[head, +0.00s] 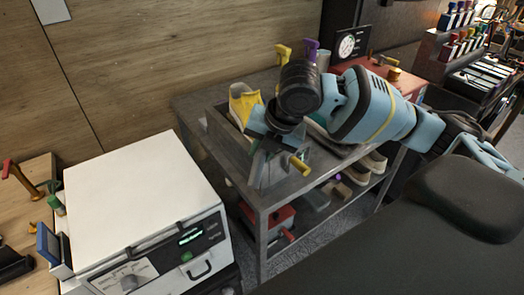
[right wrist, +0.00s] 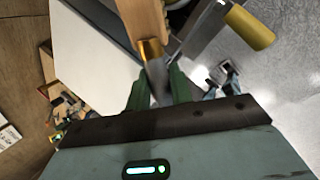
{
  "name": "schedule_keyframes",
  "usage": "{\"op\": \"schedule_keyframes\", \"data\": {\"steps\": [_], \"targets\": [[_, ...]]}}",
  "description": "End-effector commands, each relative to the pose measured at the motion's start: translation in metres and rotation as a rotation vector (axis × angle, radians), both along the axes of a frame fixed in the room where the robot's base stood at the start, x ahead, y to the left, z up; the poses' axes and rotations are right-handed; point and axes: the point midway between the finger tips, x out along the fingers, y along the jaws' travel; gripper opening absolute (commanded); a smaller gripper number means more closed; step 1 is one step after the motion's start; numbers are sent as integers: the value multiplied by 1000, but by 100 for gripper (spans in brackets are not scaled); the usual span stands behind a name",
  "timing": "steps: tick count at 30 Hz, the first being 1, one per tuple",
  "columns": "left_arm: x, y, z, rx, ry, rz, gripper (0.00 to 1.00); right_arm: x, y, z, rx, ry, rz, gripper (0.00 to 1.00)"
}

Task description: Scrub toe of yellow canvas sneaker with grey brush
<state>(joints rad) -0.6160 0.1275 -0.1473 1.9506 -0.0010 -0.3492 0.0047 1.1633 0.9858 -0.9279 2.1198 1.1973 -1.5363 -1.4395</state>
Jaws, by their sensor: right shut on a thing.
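The yellow canvas sneaker (head: 243,104) stands near the back left of the grey workbench, partly hidden by my right arm. My right gripper (head: 262,150) is over the bench, in front of the sneaker and apart from its visible part. In the right wrist view, its green fingers (right wrist: 157,90) are shut on the grey shaft of what seems to be the grey brush (right wrist: 157,77). A brass collar and a tan wooden part extend beyond the fingers. The bristles cannot be made out. My left gripper is not in view.
A yellow-handled tool (head: 300,164) is near the bench's front edge, close to my right gripper. A white machine (head: 140,205) stands at the left. Yellow and purple handles (head: 311,48) rise behind my arm.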

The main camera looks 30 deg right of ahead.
Motion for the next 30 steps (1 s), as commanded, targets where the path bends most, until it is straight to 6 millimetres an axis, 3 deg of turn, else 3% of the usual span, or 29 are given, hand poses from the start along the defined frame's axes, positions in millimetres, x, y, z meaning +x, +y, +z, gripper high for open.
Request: {"op": "schedule_keyframes", "data": {"steps": [16, 30], "targets": [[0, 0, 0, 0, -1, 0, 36, -11, -1, 46, -1, -4, 0, 3], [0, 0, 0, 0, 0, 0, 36, -13, -1, 52, 1, -2, 0, 3]]}}
